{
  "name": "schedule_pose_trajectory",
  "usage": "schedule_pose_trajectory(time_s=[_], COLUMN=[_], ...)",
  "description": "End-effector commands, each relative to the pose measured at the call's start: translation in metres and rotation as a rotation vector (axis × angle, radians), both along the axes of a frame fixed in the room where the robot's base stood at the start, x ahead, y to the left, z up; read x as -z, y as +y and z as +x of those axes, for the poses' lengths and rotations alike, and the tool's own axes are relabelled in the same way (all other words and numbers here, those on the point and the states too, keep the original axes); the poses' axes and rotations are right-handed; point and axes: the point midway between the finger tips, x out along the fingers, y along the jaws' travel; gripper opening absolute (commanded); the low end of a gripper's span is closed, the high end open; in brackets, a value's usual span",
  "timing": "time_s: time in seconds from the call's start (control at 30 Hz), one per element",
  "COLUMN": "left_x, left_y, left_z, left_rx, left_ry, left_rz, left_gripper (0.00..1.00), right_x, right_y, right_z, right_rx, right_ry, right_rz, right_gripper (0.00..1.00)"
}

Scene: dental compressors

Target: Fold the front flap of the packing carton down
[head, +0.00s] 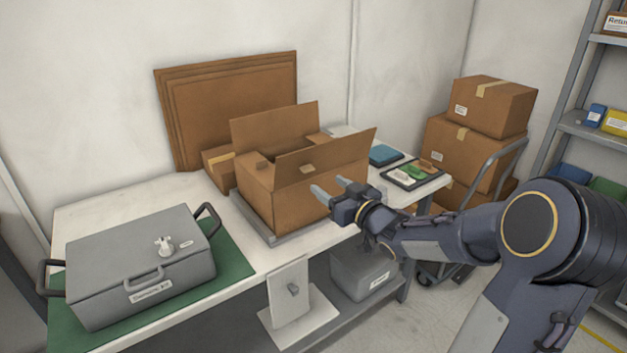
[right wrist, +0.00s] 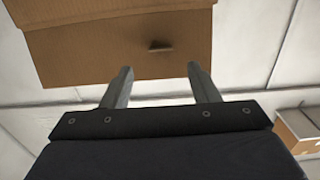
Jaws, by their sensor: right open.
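The packing carton (head: 272,207) is a brown open-topped box on the white table. Its front flap (head: 325,153) stands up and leans outward along the near edge. Its back flap (head: 275,126) also stands up. My right gripper (head: 328,187) is open and empty, in front of the carton's near right side, below the front flap. In the right wrist view, brown cardboard (right wrist: 125,40) with a small dark slot lies beyond the two parted fingers (right wrist: 160,85). Whether the fingers touch it, I cannot tell. My left gripper is in neither view.
A grey case (head: 140,262) lies on a green mat (head: 235,265) at the left. A tray of small items (head: 412,174) and a blue item (head: 385,154) are right of the carton. Flat cardboard sheets (head: 228,100) lean on the wall. Boxes (head: 470,150) stand on a hand truck.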

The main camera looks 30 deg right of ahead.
Motion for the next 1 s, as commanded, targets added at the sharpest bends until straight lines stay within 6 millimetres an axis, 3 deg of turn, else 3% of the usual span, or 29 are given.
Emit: schedule_pose_trajectory(time_s=[0.4,0.57,0.83,1.0], left_x=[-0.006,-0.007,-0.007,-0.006], left_y=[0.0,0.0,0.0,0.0], left_z=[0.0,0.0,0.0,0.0], left_rx=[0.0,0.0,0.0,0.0], left_ry=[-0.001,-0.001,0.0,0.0], left_rz=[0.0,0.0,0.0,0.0], left_gripper=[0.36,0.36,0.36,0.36], right_x=[-0.002,-0.001,-0.001,-0.001], right_y=[0.005,0.006,0.006,0.006], right_z=[0.061,0.072,0.073,0.073], right_rx=[-0.002,-0.002,-0.001,-0.001], right_ry=[-0.003,-0.003,-0.002,-0.002], right_rz=[0.001,-0.001,-0.001,-0.001], right_gripper=[0.55,0.55,0.55,0.32])
